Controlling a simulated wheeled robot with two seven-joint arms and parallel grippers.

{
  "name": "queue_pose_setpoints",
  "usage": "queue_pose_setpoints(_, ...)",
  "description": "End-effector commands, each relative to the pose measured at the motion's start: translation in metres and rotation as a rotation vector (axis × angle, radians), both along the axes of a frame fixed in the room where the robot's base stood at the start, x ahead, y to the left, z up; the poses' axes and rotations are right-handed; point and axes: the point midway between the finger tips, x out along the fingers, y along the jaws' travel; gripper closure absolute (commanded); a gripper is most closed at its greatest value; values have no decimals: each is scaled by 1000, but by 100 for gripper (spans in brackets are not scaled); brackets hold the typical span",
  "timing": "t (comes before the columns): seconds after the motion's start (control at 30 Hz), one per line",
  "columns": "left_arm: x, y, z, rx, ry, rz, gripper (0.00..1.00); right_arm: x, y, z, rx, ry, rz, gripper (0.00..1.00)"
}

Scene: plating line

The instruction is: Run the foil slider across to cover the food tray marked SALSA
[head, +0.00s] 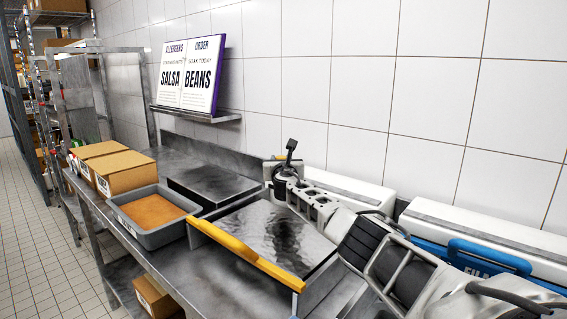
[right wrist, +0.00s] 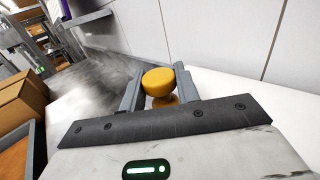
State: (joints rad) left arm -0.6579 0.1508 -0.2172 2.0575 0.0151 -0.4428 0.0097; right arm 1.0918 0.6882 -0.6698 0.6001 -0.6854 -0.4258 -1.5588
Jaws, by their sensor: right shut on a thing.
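A foil slider with a shiny, rippled foil sheet (head: 272,232) and a long yellow front bar (head: 245,250) lies on the steel counter. A grey food tray (head: 163,238) with flat orange-brown food stands just left of it, uncovered; the label on its side is too small to read. My right gripper (head: 275,168) is behind the slider, near the wall. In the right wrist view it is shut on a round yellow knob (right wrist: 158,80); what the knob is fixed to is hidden. My left gripper is not in view.
A sign (head: 188,74) on a wall shelf reads SALSA on its left half and BEANS on its right. Cardboard boxes (head: 125,172) stand left of the tray. A dark flat plate (head: 212,184) lies behind it. White and blue containers (head: 480,225) line the wall at right.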

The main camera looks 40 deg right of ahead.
Motion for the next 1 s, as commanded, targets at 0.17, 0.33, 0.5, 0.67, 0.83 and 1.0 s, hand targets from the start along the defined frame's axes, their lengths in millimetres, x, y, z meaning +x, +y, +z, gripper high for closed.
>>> queue_pose_setpoints(0.17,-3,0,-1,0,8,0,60,1,1,0,-3,3,-1,100)
queue_pose_setpoints(0.33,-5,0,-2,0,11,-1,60,1,1,-1,-2,3,-1,100)
queue_pose_setpoints(0.5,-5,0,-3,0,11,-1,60,1,1,-1,-2,3,-2,100)
queue_pose_setpoints(0.67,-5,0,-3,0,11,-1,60,1,1,-1,-2,3,-2,48)
queue_pose_setpoints(0.83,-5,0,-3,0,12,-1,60,1,1,-1,-1,2,-2,48)
queue_pose_setpoints(1.0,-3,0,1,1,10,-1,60,-2,2,1,-2,1,-2,48)
